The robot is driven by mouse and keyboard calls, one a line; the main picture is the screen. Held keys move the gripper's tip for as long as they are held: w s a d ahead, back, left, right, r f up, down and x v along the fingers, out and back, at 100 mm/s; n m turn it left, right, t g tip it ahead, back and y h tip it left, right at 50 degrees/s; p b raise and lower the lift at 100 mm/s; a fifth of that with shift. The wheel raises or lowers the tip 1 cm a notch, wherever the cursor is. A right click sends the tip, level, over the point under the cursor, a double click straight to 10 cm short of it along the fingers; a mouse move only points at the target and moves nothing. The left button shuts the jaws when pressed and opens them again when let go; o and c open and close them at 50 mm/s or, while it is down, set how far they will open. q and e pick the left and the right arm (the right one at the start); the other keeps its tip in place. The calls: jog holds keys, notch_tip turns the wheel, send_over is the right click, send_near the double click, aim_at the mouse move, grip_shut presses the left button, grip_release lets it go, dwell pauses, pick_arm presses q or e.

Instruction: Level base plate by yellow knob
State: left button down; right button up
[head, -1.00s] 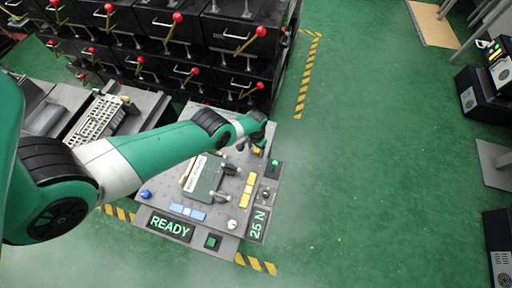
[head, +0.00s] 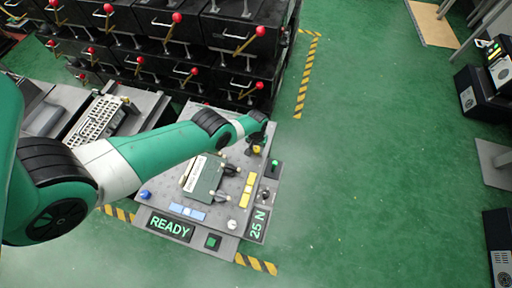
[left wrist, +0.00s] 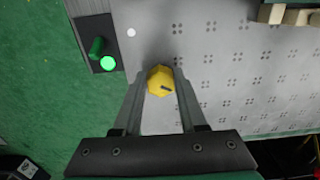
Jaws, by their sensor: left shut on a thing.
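The yellow knob (left wrist: 160,80) is a faceted knob with a dark mark on its face. In the left wrist view it sits between the tips of my left gripper (left wrist: 161,88), which is shut on it. In the head view my left gripper (head: 257,147) is at the far right part of the grey base plate (head: 163,203), and the yellow knob (head: 256,150) shows partly beneath it. The plate's dotted surface also shows in the left wrist view (left wrist: 230,75). My right gripper is not in view.
A box with a lit green lamp (head: 272,168) stands beside the plate. A green block (head: 203,180), yellow blocks (head: 247,196), blue blocks (head: 187,212) and a READY display (head: 170,226) are nearby. Black crates with red-knobbed levers (head: 235,55) stand behind.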

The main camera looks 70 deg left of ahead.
aim_at(257, 151)
pick_arm(q)
jog(key=shift+c, duration=2.3)
grip_release()
notch_tip(257, 151, up, 12)
jog(key=p, duration=1.1)
jog(key=shift+f+p, duration=0.15)
jog(key=shift+p, duration=0.2)
